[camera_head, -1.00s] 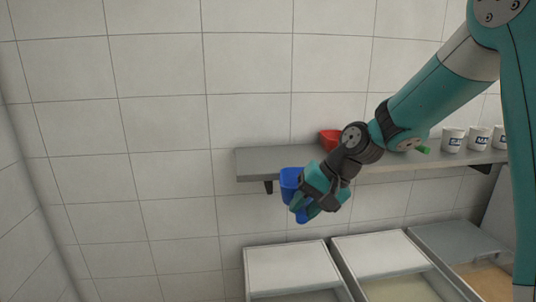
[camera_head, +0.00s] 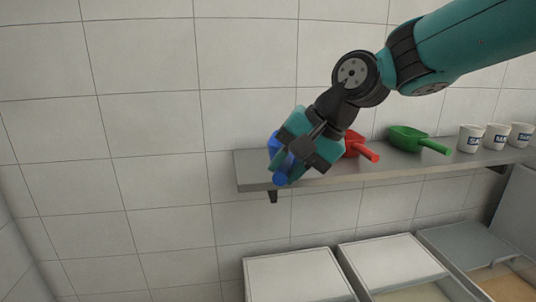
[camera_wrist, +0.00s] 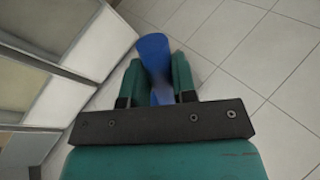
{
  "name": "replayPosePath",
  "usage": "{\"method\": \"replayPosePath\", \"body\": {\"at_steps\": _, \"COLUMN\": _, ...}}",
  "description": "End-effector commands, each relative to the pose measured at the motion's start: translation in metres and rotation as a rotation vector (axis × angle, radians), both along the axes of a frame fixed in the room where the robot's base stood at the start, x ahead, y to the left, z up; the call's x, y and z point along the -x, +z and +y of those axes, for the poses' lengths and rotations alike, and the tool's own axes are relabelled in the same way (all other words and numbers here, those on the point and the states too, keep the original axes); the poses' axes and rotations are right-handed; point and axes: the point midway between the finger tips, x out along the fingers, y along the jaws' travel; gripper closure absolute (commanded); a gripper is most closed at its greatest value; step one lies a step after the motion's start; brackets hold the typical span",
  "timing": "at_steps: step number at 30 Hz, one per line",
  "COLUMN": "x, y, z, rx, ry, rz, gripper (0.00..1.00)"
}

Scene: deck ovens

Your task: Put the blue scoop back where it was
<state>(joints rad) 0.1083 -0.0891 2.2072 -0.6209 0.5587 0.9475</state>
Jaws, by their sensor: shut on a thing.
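The blue scoop (camera_head: 281,178) is held in my gripper (camera_head: 286,160) at the left part of the grey wall shelf (camera_head: 251,179). The gripper hides much of the scoop, and I cannot tell whether it touches the shelf. In the wrist view, the blue scoop (camera_wrist: 153,52) sits between the two teal fingers of my gripper (camera_wrist: 158,80), which are shut on it. A red scoop (camera_head: 366,151) lies on the shelf just right of my gripper. A green scoop (camera_head: 408,138) lies further right on the shelf.
Several white cups (camera_head: 497,137) stand at the right end of the shelf. Below are bins with a white lid (camera_head: 295,275), another white lid (camera_head: 388,258) and a grey lid (camera_head: 462,245). Tiled wall is behind; the space left of the shelf is clear.

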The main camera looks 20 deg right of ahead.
Motion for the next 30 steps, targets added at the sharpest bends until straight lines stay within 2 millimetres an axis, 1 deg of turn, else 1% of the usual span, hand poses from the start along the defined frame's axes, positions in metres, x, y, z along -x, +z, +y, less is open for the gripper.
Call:
{"method": "replayPosePath", "body": {"at_steps": 2, "x": 0.002, "y": 0.004, "z": 0.002, "rx": -0.001, "ry": -0.007, "rz": -0.002, "gripper": 0.98}}
{"method": "replayPosePath", "body": {"at_steps": 5, "x": -0.006, "y": 0.006, "z": 0.000, "rx": -0.003, "ry": -0.012, "rz": 0.000, "gripper": 0.98}}
{"method": "replayPosePath", "body": {"at_steps": 8, "x": -0.028, "y": 0.007, "z": -0.004, "rx": -0.003, "ry": -0.012, "rz": 0.004, "gripper": 0.98}}
{"method": "replayPosePath", "body": {"at_steps": 15, "x": -0.096, "y": 0.009, "z": -0.019, "rx": -0.003, "ry": -0.013, "rz": 0.002, "gripper": 0.98}}
{"method": "replayPosePath", "body": {"at_steps": 21, "x": -0.147, "y": 0.009, "z": -0.028, "rx": -0.004, "ry": -0.010, "rz": 0.001, "gripper": 0.98}}
{"method": "replayPosePath", "body": {"at_steps": 27, "x": -0.188, "y": 0.008, "z": -0.036, "rx": -0.003, "ry": -0.010, "rz": 0.000, "gripper": 0.98}}
{"method": "replayPosePath", "body": {"at_steps": 28, "x": -0.192, "y": 0.007, "z": -0.037, "rx": -0.003, "ry": -0.010, "rz": 0.000, "gripper": 0.98}}
{"method": "replayPosePath", "body": {"at_steps": 30, "x": -0.188, "y": -0.009, "z": -0.036, "rx": -0.004, "ry": -0.011, "rz": 0.004, "gripper": 1.00}}
